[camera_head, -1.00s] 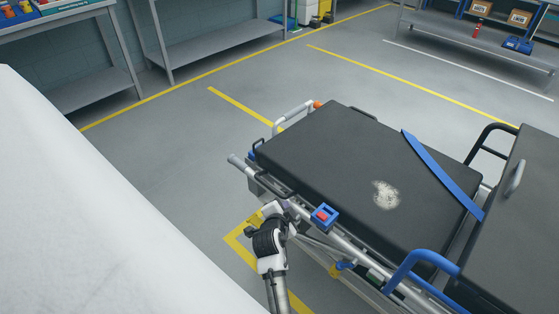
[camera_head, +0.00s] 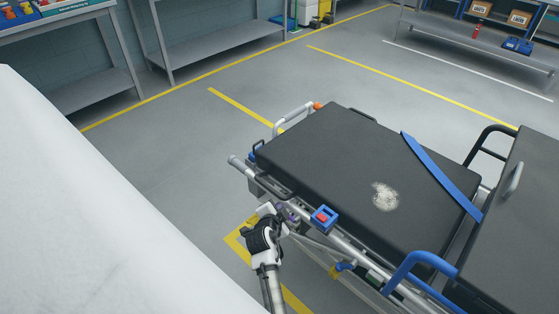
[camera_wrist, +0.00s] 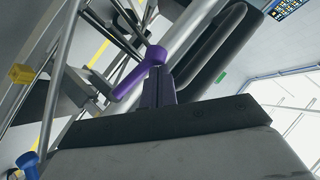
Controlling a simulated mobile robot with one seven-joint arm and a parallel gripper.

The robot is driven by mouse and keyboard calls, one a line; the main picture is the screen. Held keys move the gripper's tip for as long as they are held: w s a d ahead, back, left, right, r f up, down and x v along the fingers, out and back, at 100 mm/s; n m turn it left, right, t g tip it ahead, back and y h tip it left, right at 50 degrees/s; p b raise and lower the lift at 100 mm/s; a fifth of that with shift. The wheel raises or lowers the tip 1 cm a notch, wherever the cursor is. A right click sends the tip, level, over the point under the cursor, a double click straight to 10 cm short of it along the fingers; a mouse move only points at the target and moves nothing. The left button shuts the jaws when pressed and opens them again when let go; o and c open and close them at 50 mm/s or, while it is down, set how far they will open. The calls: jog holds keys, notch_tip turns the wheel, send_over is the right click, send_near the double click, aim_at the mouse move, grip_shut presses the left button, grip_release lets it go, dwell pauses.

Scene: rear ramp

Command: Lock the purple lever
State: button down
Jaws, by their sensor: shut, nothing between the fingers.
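The purple lever (camera_wrist: 133,79) shows in the wrist view as a slanted bar with a round hub (camera_wrist: 156,55) at its upper right end. It is mounted on the metal frame of the stretcher (camera_head: 335,165). My gripper (camera_wrist: 158,76) is shut and empty, its narrow fingers pointing up just below the hub. They overlap the hub's lower edge in the picture; I cannot tell whether they touch. In the head view my gripper (camera_head: 283,211) is at the near side rail, low beside the mattress, and only a small bit of purple shows there.
A blue bracket with a red button (camera_head: 323,217) sits on the side rail close to my gripper. A blue handle (camera_head: 420,262) is farther right. In the wrist view, metal tubes and a yellow block (camera_wrist: 21,74) are at the left. The floor left of the stretcher is clear.

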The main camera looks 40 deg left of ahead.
jog(key=shift+a+f, duration=0.15)
notch_tip(320, 180, down, 7)
jog(key=n+g+h+b, duration=0.1)
jog(key=n+h+b, duration=0.3)
jog(key=h, duration=0.4)
jog(key=shift+a+n+h, duration=0.2)
jog(key=shift+n+h, duration=0.2)
jog(key=shift+n, duration=0.4)
dwell(0.3)
jog(key=shift+r, duration=0.2)
